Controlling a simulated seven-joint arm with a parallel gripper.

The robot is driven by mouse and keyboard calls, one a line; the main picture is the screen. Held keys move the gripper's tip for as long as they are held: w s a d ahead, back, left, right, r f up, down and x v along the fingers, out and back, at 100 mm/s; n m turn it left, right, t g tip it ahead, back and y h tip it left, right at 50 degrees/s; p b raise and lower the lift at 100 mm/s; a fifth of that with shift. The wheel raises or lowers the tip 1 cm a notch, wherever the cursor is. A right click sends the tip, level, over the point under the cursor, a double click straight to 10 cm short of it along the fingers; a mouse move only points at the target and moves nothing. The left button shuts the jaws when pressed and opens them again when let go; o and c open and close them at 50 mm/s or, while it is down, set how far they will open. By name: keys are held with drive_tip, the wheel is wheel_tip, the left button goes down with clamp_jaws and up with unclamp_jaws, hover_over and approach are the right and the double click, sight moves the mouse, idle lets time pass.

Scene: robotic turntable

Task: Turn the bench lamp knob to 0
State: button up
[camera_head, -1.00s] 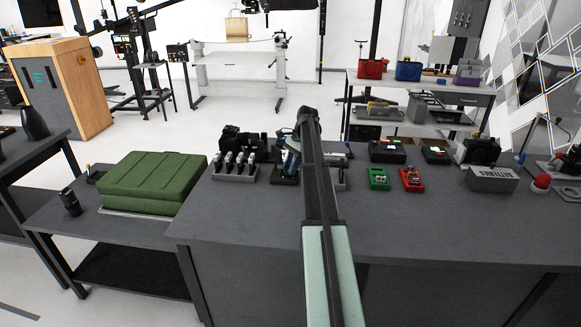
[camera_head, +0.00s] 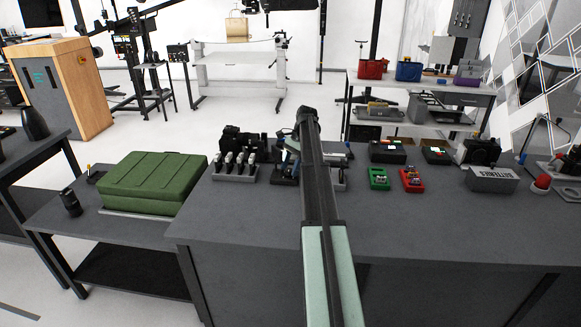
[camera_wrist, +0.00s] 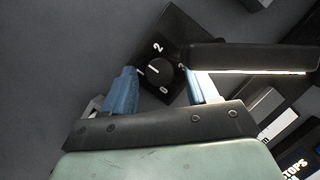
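In the wrist view a round black knob (camera_wrist: 159,75) sits on a dark plate (camera_wrist: 176,32) printed with white numbers, 2 above it and 0 below it. A short white line on the knob points left, toward a small mark between these numbers. My gripper (camera_wrist: 157,71) has its two blue fingers apart, one on each side of the knob. Gaps show between the fingers and the knob, though contact lower down cannot be told. In the head view my own arm hides the knob and most of the gripper.
A dark bar with a glowing lower edge (camera_wrist: 255,57) lies close right of the right finger. In the head view a stand of upright tools (camera_head: 235,173) is left of my arm; green (camera_head: 378,179) and red boxes (camera_head: 412,180) are right. The bench front is clear.

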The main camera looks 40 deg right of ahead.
drive_tip(key=v, duration=0.7)
drive_tip(key=shift+r, duration=0.3)
drive_tip(key=shift+d, duration=0.1)
drive_tip(key=s+r+m+t, duration=0.1)
drive_tip(key=s+r, duration=0.4)
drive_tip(key=s, duration=0.1)
drive_tip(key=w+a+f+m+t, duration=0.1)
drive_tip(key=f+m, duration=0.2)
drive_tip(key=f, duration=0.1)
drive_tip(key=w+a+f+m+h, duration=0.1)
drive_tip(key=w+f+m, duration=0.1)
drive_tip(key=f+m, duration=0.1)
drive_tip(key=w+a+f+m+t, duration=0.1)
drive_tip(key=w+f+m, duration=0.1)
drive_tip(key=f, duration=0.3)
drive_tip(key=shift+w+m+t+h, duration=0.15)
drive_tip(key=shift+m+t+h, duration=0.15)
drive_tip(key=shift+m, duration=0.6)
